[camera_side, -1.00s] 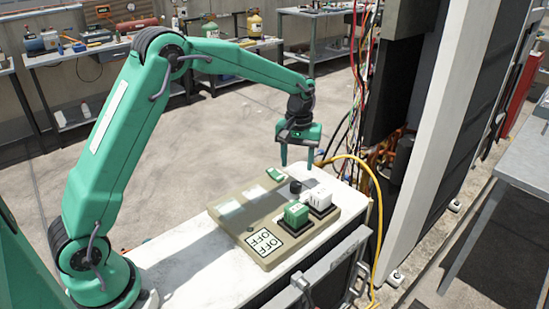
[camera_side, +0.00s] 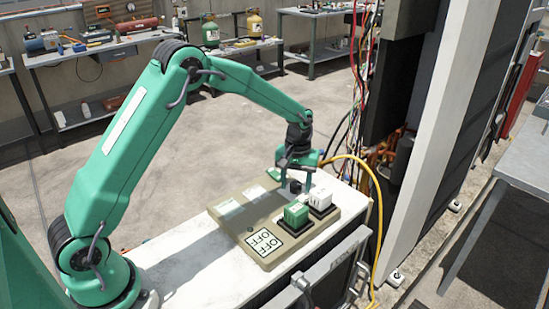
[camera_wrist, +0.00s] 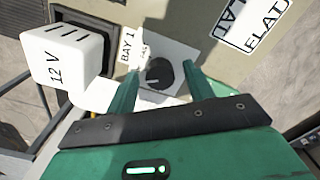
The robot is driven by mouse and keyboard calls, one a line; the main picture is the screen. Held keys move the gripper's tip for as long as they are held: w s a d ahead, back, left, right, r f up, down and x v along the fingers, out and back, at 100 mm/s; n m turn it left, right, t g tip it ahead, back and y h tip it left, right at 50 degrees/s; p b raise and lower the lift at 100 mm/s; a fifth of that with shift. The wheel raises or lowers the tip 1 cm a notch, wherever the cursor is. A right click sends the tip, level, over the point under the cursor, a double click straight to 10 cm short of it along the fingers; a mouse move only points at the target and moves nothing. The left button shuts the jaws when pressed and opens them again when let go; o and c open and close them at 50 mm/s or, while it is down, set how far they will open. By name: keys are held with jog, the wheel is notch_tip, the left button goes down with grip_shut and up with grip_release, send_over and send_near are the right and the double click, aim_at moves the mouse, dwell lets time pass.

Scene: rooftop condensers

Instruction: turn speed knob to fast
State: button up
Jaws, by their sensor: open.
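The round black knob (camera_wrist: 159,74) sits on a small white plate on the beige panel. A short pale mark shows on its lower left in the wrist view, but I cannot read the knob's setting. In the side view the knob (camera_side: 295,187) is partly covered by my gripper. My gripper (camera_wrist: 161,69) is open, with one green finger on each side of the knob. In the side view my gripper (camera_side: 294,180) is low over the far part of the panel. I cannot tell whether the fingers touch the knob.
The panel (camera_side: 228,222) lies on a white bench top (camera_side: 175,262). A white block marked 12 V (camera_wrist: 66,55) stands close to the knob. A green block (camera_side: 296,214) sits nearer the side camera. A yellow hose (camera_side: 377,205) curves past the bench's right end.

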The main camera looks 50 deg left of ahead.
jog(key=shift+c, duration=0.2)
jog(key=c, duration=0.9)
jog(key=shift+c, duration=0.2)
jog(key=shift+m, duration=0.4)
jog(key=m, duration=1.1)
jog(key=o, duration=1)
